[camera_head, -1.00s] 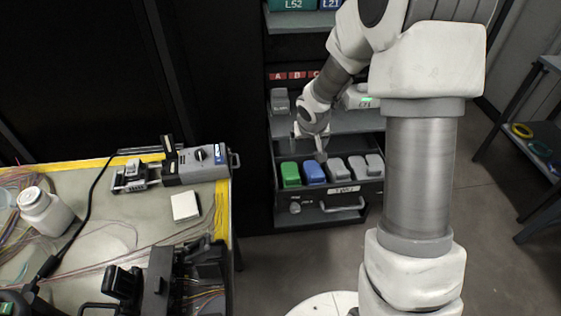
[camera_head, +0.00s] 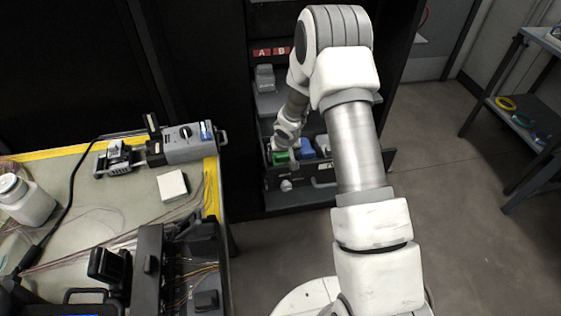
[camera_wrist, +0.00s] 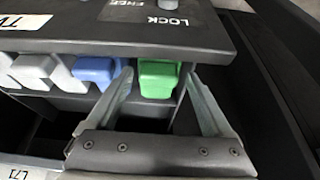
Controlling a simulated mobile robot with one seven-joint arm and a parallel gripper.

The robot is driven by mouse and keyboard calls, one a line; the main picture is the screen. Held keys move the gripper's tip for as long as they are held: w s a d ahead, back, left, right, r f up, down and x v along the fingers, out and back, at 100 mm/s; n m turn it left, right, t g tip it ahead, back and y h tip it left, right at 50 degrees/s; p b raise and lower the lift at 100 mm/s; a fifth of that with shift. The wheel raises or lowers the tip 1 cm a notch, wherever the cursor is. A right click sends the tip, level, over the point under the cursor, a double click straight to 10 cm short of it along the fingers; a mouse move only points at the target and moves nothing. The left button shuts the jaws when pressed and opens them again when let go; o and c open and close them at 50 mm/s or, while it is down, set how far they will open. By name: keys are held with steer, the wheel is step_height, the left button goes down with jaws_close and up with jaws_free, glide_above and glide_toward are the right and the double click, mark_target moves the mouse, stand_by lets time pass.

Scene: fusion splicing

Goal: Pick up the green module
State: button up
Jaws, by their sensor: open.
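The green module (camera_head: 281,157) sits at the left end of a row in the open drawer. In the wrist view the green module (camera_wrist: 159,79) stands between the two open fingers of my gripper (camera_wrist: 163,85). The left finger lies between it and the blue module (camera_wrist: 98,70); the right finger is on its other side. I cannot tell whether either finger touches it. In the head view my gripper (camera_head: 272,150) is over the drawer at the green module, its fingers partly hidden. The blue module also shows there (camera_head: 306,149).
Grey modules (camera_wrist: 38,70) continue the row beyond the blue one. The drawer front (camera_wrist: 120,35) runs close beside the fingers. A workbench (camera_head: 100,205) with a splicing device (camera_head: 183,143) stands to the left.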

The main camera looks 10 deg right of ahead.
mark_target(282, 161)
steer(key=b+x, duration=0.1)
steer(key=x, duration=0.4)
steer(key=shift+d+f, duration=0.1)
steer(key=shift+f, duration=0.35)
steer(key=shift+r, duration=0.1)
steer(key=c, duration=1.2)
